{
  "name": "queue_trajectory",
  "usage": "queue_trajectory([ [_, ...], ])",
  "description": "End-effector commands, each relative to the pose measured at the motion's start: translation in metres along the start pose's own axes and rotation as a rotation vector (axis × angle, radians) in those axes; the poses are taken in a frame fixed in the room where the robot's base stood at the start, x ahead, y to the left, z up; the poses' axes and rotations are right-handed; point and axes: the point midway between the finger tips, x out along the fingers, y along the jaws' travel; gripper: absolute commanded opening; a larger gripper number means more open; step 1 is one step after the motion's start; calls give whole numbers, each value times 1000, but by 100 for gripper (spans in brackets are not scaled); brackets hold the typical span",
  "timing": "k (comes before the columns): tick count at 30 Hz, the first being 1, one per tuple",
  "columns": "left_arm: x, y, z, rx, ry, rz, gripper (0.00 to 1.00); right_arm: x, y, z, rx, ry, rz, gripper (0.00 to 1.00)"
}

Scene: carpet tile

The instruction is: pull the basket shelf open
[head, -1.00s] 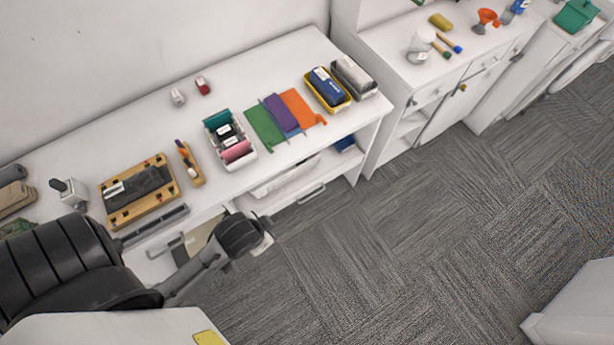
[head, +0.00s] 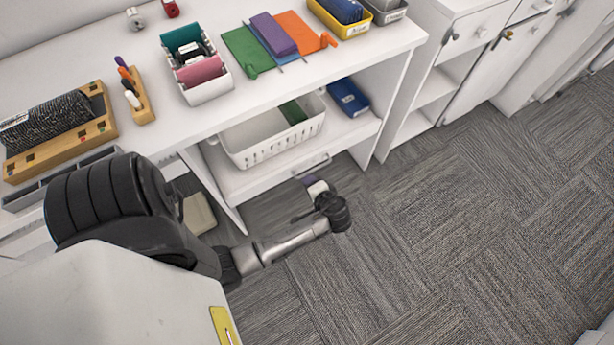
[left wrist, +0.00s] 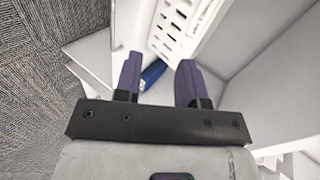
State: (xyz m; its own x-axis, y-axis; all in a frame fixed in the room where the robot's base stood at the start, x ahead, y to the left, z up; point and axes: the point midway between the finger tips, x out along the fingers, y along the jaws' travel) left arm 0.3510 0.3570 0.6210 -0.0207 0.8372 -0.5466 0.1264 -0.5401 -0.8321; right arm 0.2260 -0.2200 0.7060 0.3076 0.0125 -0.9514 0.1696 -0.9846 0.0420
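The basket shelf (head: 350,135) is a white low shelf under the white desk. A white slotted basket (head: 275,143) with something green in it and a blue bin (head: 349,98) stand on it. A grey bar handle (head: 312,167) is on the shelf's front edge. My left gripper (head: 311,183), with purple fingers, is just in front of the handle and seems apart from it. In the left wrist view my left gripper (left wrist: 158,62) is open, its fingers apart. The basket (left wrist: 178,28) and blue bin (left wrist: 153,73) show beyond them. My right gripper is not in view.
The desk top (head: 150,165) holds a pencil holder (head: 138,97), a pink-and-green organiser (head: 197,65) and coloured folders (head: 275,40). A white cabinet (head: 465,65) stands to the right. The grey carpet (head: 420,230) in front of the shelf is clear.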

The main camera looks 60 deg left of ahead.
Motion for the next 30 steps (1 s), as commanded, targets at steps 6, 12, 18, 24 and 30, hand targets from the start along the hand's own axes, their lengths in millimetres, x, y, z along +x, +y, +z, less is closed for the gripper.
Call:
queue_trajectory([
  [6, 54, 78, -17, 31, -25, -164, 37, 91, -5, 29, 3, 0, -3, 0],
  [12, 76, 117, -31, 60, -29, -280, 37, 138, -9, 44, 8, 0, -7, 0],
  [18, 85, 139, -40, 82, -27, -348, 37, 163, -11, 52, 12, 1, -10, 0],
  [24, 92, 143, -44, 90, -25, -375, 37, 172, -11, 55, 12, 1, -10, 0],
  [30, 118, 134, -43, 90, -25, -379, 37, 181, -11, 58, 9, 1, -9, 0],
])
